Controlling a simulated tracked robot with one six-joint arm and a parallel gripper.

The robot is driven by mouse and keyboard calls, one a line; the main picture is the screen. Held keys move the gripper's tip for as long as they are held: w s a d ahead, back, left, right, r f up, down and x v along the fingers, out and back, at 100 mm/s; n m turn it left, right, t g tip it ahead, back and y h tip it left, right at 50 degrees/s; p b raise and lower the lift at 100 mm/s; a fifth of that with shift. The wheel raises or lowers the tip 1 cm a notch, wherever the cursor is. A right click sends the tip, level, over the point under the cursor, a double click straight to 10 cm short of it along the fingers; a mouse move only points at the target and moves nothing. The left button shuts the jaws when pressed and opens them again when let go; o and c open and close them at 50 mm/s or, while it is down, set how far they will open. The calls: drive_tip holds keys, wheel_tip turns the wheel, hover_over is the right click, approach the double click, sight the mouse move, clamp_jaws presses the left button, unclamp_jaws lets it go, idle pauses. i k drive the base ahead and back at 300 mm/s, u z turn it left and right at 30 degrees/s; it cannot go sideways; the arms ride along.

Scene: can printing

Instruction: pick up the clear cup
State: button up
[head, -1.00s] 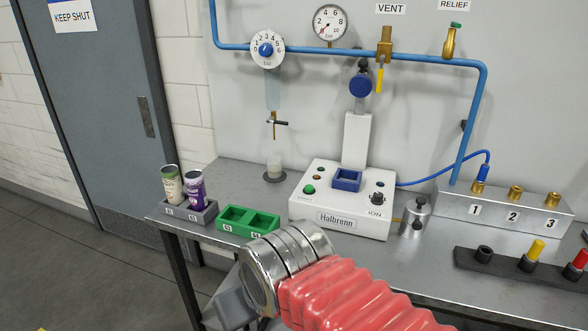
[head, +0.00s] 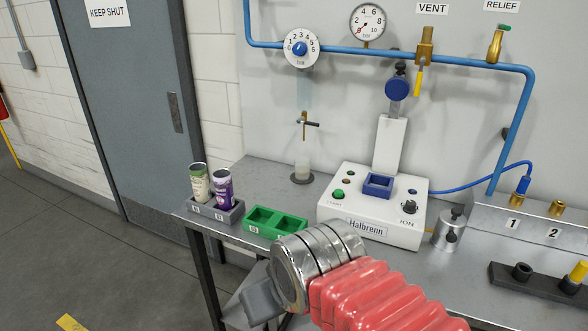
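The clear cup (head: 302,172) stands upright on a dark round base at the back of the metal bench, below a brass tap (head: 303,122). My gripper (head: 258,302) is at the lower middle, at the end of my red-sleeved arm, in front of the bench and well apart from the cup. Only a grey part of it shows beyond the metal wrist; its fingers cannot be made out, so I cannot tell whether it is open.
Two cans, one pale (head: 199,184) and one purple (head: 223,190), stand in a grey holder (head: 208,212). A green two-slot holder (head: 272,222) looks empty. The white Halbrenn machine (head: 370,212) stands right of the cup. Blue pipe (head: 375,53) runs above.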

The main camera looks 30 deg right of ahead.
sight(302, 168)
drive_tip(key=i, duration=0.9)
drive_tip(key=z, duration=0.05)
